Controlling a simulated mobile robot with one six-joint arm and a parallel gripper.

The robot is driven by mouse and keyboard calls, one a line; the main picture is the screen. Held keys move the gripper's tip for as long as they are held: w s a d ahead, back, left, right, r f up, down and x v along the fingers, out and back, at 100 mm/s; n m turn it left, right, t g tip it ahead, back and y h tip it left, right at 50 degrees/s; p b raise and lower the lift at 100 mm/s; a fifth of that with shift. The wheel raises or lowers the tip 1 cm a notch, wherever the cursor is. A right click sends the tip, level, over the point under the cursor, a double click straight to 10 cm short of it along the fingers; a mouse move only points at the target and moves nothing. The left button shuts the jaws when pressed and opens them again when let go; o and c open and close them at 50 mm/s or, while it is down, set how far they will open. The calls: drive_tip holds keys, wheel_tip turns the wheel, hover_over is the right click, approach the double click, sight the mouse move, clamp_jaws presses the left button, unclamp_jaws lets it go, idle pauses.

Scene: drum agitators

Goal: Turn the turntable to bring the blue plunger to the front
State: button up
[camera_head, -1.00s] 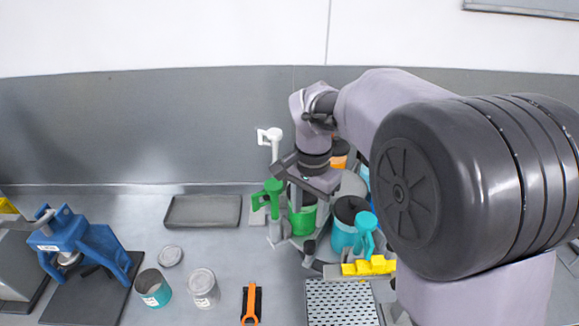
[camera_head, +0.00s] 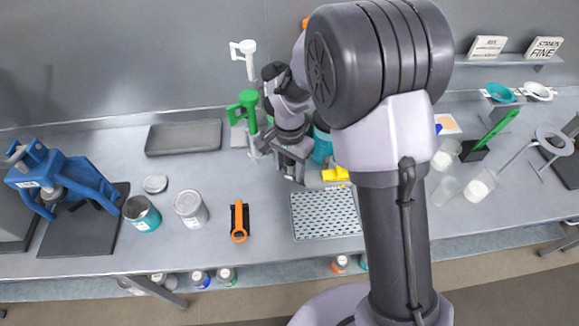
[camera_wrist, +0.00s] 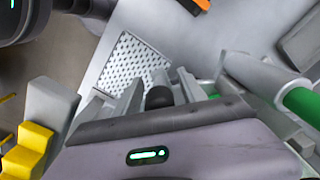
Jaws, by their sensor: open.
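The turntable is almost wholly hidden behind my arm in the head view. The green plunger (camera_head: 249,108) stands upright at its left side, and part of a teal drum (camera_head: 322,145) shows right of my wrist. The blue plunger cannot be made out in either view. My gripper (camera_head: 291,172) points down at the turntable's front edge. In the wrist view my open gripper (camera_wrist: 165,92) has a dark round knob (camera_wrist: 159,97) between its fingers; I cannot tell whether they touch it. A green cylinder (camera_wrist: 301,103) shows at the right there.
A perforated plate (camera_head: 325,213) lies just in front, with a yellow stepped block (camera_head: 336,174) at its back edge. An orange-handled tool (camera_head: 239,222), cans, a grey tray (camera_head: 184,137) and a blue press (camera_head: 62,182) are to the left. Beakers stand to the right.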

drive_tip(key=shift+c, duration=0.2)
clamp_jaws()
drive_tip(key=shift+r, duration=0.1)
idle(1.1)
